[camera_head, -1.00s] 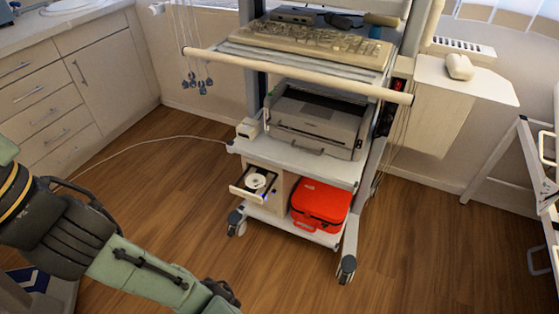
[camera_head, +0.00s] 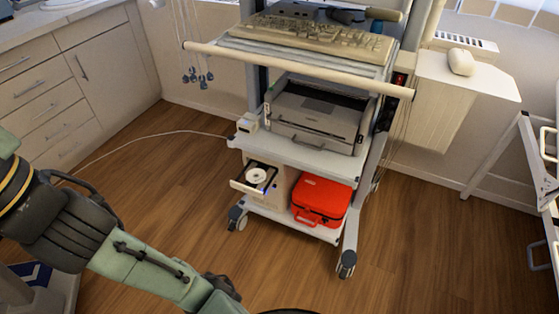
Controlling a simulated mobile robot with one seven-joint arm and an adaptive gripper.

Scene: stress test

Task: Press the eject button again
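The beige computer case (camera_head: 283,183) stands on the lower shelf of the wheeled cart. Its disc tray (camera_head: 241,186) is slid out to the front left, with a white disc (camera_head: 256,176) lying in it. A small blue light (camera_head: 265,192) shows on the case front beside the tray. The eject button itself is too small to make out. My arm reaches in from the lower left and leaves the picture at the bottom edge. My gripper is not in view.
A red case (camera_head: 320,200) sits right of the computer on the same shelf. A printer (camera_head: 316,113) stands above, and a keyboard (camera_head: 312,40) higher up. A white cable (camera_head: 130,145) runs across the floor (camera_head: 180,215). Drawers stand left, a white frame (camera_head: 500,150) right.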

